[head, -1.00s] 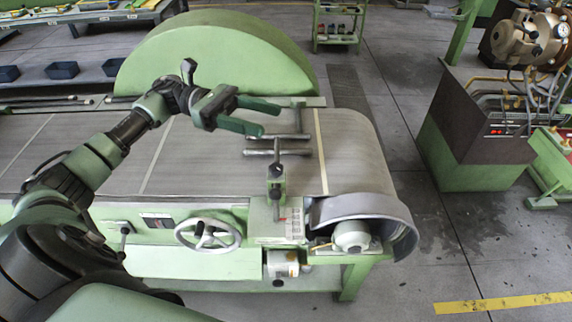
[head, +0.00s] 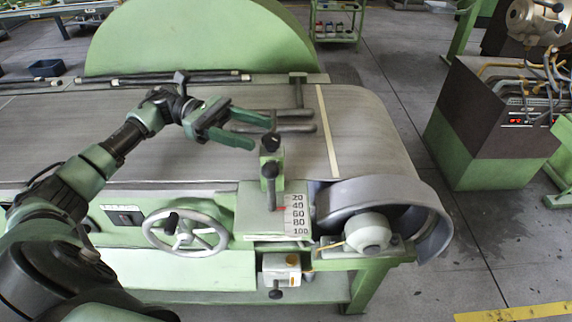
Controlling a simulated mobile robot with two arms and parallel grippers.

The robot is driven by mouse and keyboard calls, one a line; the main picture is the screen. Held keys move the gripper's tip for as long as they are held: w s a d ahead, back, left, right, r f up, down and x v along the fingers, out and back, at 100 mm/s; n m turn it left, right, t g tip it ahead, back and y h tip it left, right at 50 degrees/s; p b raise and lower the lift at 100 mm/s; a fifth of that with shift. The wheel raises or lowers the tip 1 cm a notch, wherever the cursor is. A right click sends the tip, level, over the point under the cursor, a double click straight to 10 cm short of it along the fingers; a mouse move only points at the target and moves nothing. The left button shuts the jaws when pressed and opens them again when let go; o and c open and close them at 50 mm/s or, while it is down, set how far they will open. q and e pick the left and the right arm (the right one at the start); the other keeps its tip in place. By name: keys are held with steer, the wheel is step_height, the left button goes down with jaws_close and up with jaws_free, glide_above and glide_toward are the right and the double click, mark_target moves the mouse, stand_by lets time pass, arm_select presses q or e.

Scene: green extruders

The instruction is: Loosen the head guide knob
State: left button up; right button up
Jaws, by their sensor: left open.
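A green guide bracket (head: 272,158) stands at the near edge of the belt machine, beside a scale plate (head: 298,214) marked 20 to 100. A dark round knob (head: 271,142) sits at its top, and a second dark knob (head: 269,170) on a stem stands in front of it. I cannot tell which is the head guide knob. My left gripper (head: 261,131) is open and empty. Its fingers point right, with the tips just left of the upper knob in the picture; whether they touch it is unclear. My right gripper is not in view.
Grey guide bars (head: 275,128) lie over the wide belt (head: 370,125) behind the bracket. A handwheel (head: 187,231) is on the machine's front. A curved grey guard (head: 400,205) covers the roller at right. A large green half-round cover (head: 205,40) stands behind.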

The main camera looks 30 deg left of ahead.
mark_target(280, 140)
arm_select(q)
steer(key=d+p, duration=0.1)
steer(key=d, duration=0.3)
steer(key=d+p, duration=0.1)
steer(key=d, duration=0.1)
steer(key=shift+w+d+f+p, duration=0.25)
steer(key=shift+p, duration=0.05)
steer(key=shift+d+f, duration=0.2)
steer(key=shift+d, duration=0.45)
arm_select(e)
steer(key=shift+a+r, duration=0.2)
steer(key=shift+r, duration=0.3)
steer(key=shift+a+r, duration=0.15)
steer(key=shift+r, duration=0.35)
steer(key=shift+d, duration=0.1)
arm_select(q)
steer(key=shift+w, duration=0.1)
jaws_close()
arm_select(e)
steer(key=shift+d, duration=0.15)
